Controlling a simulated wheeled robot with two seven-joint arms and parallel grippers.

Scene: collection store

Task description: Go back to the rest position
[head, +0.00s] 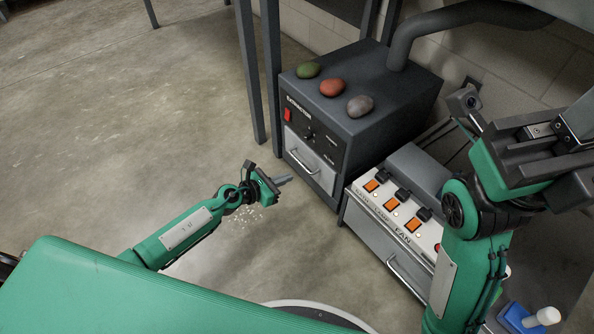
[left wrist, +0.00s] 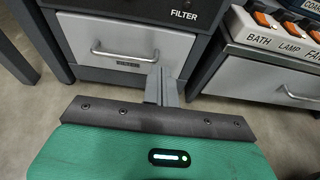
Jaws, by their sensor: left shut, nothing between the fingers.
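My left gripper (head: 283,181) is low over the concrete floor, in front of the dark extraction unit. Its fingers are shut with nothing between them. In the left wrist view the closed fingers (left wrist: 161,86) point at the unit's light drawer front. My right gripper (head: 545,135) is raised at the right edge of the head view, above the switch box. Its fingers are not clear enough to tell open from shut. I see nothing held in it.
The dark extraction unit (head: 375,130) carries a green, a red and a grey stone (head: 360,106). A switch box (head: 385,218) with orange switches stands beside it. Dark posts (head: 247,75) rise behind the left gripper. Pale crumbs lie on the floor (head: 110,120), which is open at left.

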